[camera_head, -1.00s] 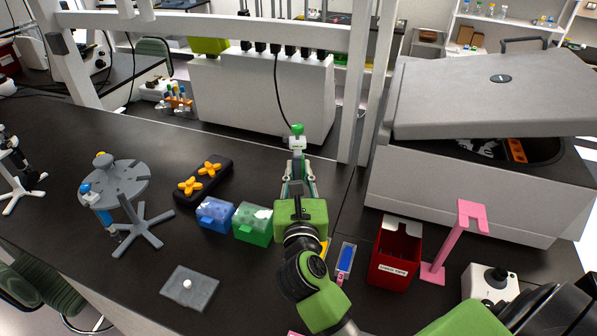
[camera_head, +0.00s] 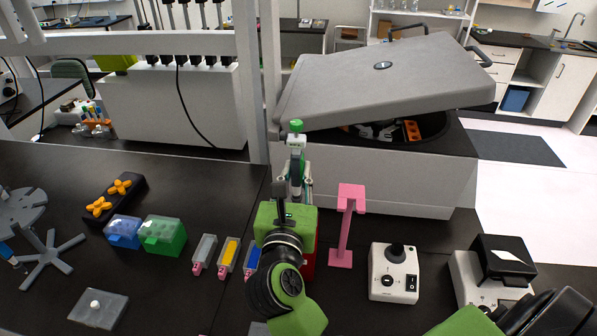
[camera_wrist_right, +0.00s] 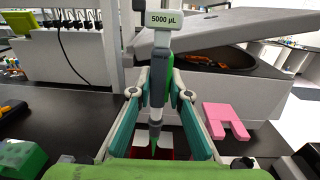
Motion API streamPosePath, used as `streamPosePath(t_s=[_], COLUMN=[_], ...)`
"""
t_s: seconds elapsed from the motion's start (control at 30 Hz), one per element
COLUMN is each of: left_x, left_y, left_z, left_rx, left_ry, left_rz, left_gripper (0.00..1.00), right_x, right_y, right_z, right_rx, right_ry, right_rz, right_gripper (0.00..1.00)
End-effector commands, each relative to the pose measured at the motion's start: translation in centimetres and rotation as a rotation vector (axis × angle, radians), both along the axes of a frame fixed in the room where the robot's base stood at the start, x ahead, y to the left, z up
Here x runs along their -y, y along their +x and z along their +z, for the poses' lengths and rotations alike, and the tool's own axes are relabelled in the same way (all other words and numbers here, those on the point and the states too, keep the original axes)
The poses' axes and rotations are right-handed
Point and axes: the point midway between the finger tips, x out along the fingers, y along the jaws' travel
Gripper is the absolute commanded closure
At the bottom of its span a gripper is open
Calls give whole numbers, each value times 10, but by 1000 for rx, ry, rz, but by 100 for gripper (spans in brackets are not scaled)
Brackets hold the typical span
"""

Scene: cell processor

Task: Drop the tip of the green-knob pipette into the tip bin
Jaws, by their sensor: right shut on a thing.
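The green-knob pipette (camera_head: 296,138) stands roughly upright in my right gripper (camera_head: 297,172). In the right wrist view its grey-green body (camera_wrist_right: 160,85), below a "5000 µL" label, is between the two fingers (camera_wrist_right: 159,92). Its lower end points down in front of the red tip bin (camera_wrist_right: 168,154). In the head view the bin (camera_head: 310,264) is mostly hidden behind my right gripper and wrist, with a red strip showing. I cannot tell whether the pipette's tip is inside the bin's opening or above it. My left gripper is out of view.
A pink stand (camera_head: 345,225) is close right of the bin. A white joystick box (camera_head: 393,272) is farther right. Grey and yellow trays (camera_head: 229,257) lie left of my wrist, with green (camera_head: 163,236) and blue boxes (camera_head: 123,232) beyond. The large grey-lidded machine (camera_head: 385,80) stands behind.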

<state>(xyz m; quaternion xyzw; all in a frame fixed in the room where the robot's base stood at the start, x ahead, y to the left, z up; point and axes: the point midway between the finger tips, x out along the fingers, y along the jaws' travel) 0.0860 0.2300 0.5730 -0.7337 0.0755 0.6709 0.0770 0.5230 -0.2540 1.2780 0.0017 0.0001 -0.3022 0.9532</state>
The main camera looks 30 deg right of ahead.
Motion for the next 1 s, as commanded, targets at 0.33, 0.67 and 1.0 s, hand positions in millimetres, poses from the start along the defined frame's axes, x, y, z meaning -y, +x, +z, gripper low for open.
streamPosePath(t_s=[0.33,0.67,1.0], left_x=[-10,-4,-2], left_y=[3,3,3], left_z=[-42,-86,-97], left_rx=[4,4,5], left_ry=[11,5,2], left_rz=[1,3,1], left_gripper=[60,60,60], right_x=[0,0,0], right_y=[0,0,0], right_z=[-70,-123,-137], right_rx=[-1,-2,0], right_ry=[-2,-2,-2], right_rz=[2,1,1], right_gripper=[90,90,90])
